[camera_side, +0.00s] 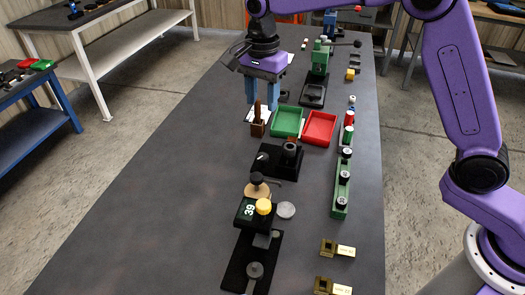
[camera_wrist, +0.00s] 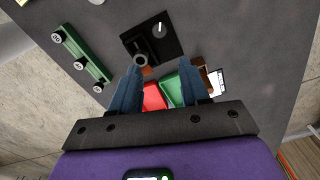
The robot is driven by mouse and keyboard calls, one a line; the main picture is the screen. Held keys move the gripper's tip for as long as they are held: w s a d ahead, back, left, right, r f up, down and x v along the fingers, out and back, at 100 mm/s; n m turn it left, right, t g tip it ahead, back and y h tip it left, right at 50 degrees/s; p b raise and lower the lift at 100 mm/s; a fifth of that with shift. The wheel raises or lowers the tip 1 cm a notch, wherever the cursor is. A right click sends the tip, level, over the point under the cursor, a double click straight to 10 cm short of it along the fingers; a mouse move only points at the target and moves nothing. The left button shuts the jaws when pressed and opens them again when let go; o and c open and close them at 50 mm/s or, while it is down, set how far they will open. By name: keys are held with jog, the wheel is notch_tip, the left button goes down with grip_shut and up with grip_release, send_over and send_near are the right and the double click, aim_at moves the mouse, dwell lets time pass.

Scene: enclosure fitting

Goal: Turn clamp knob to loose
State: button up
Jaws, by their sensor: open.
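A black fixture plate (camera_side: 288,170) in the middle of the bench carries a dark upright cylinder (camera_side: 290,149) and a small dark knob (camera_side: 262,157) with a white mark, likely the clamp knob. In the wrist view the knob (camera_wrist: 159,29) sits near the top, its white pointer line visible, beside the cylinder (camera_wrist: 140,59). My gripper (camera_side: 262,112) is open and empty, beyond the fixture in the side view and above the bench. Its two blue fingers (camera_wrist: 160,70) stand wide apart in the wrist view. Nothing touches the knob.
Green tray (camera_side: 287,122) and red tray (camera_side: 320,128) lie beyond the fixture, beside a brown holder (camera_side: 257,129). A green rail with black-topped parts (camera_side: 341,190) is to the right. A device with a yellow button (camera_side: 264,206) stands nearer. The bench's left side is clear.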

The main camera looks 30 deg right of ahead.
aim_at(262, 156)
notch_tip(262, 156, down, 17)
jog(key=shift+f, duration=0.1)
dwell(0.5)
jog(key=c, duration=0.8)
